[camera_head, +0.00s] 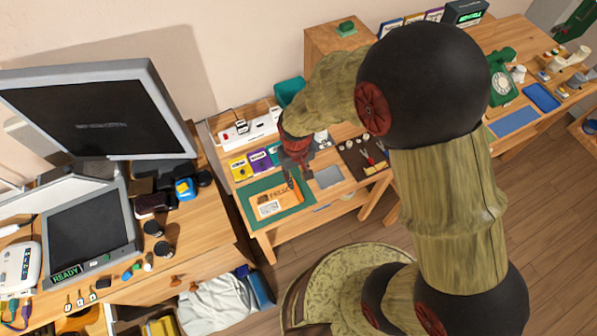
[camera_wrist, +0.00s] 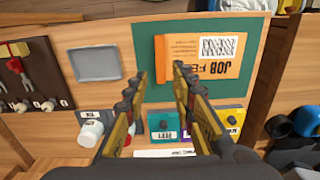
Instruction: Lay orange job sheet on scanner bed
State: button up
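The orange job sheet (camera_head: 272,205) lies flat on a green mat (camera_head: 300,214) on the middle table. In the wrist view the sheet (camera_wrist: 205,58) shows a white code block and black "JOB" lettering. My gripper (camera_head: 290,180) is over the back edge of the mat, near the sheet. In the wrist view my gripper (camera_wrist: 160,74) has its two fingers apart with nothing held, and the sheet's folded-looking left end shows between and beyond the tips. I cannot tell the height above it. The scanner bed (camera_head: 88,232) is a dark glass panel with a green READY display, on the left desk, bare.
A large dark panel (camera_head: 100,108) stands tilted behind the scanner bed. Small jars and a blue-yellow item (camera_head: 185,188) sit right of it. A grey tray (camera_wrist: 95,64) and labelled boxes (camera_wrist: 163,124) are near the mat. A gap separates the desk and table.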

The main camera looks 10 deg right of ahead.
aim_at(297, 189)
notch_tip(297, 189, down, 8)
jog(key=b, duration=0.5)
jog(key=shift+c, duration=1.3)
jog(key=c, duration=0.4)
grip_shut()
jog(key=shift+r+p, duration=1.95)
jog(key=shift+r, duration=0.55)
